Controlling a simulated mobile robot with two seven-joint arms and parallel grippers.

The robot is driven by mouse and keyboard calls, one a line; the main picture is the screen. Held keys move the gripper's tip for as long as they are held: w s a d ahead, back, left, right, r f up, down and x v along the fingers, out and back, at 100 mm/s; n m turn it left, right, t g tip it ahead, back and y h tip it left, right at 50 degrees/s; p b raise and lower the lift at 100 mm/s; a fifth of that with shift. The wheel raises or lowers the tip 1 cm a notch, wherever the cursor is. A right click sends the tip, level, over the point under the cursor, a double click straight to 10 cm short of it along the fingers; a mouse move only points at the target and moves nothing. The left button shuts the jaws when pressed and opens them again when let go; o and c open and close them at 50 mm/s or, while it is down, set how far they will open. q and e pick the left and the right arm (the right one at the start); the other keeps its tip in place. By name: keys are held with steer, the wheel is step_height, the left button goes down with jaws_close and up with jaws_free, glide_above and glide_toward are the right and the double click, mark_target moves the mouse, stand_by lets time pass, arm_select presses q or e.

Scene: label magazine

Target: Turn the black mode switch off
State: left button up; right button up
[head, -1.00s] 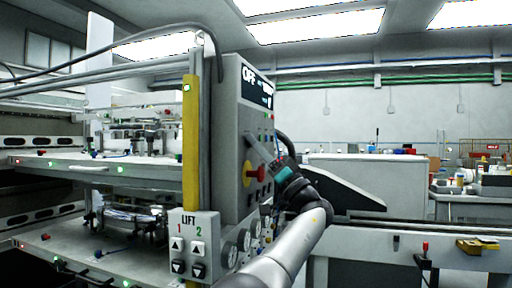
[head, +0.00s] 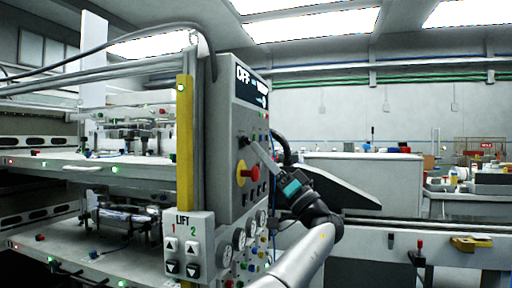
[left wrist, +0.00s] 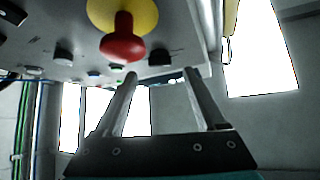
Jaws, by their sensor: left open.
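The control panel (head: 222,150) is a tall grey box with a display (head: 252,88) reading "OFF" at its top. A red stop knob on a yellow base (head: 243,173) sits at its middle; the left wrist view shows this red knob (left wrist: 123,45) close up. Black knobs (left wrist: 62,58) sit on the panel; I cannot tell which is the mode switch or how it is turned. My left gripper (head: 257,147) is open and empty, its fingers pointing at the panel beside the red knob. In the left wrist view its fingertips (left wrist: 160,75) are just below another black knob (left wrist: 160,58). My right gripper is not in view.
A white lift box (head: 188,247) with arrow buttons is at the panel's lower left. Round gauges (head: 239,238) sit under the panel. Layered machine shelves (head: 90,170) fill the left. A conveyor rail (head: 400,222) and a white cabinet (head: 375,180) stand to the right.

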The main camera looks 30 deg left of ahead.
arm_select(q)
steer(key=v, duration=1.1)
steer(key=shift+d, duration=0.2)
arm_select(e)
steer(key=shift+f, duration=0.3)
arm_select(q)
steer(key=shift+f, duration=0.1)
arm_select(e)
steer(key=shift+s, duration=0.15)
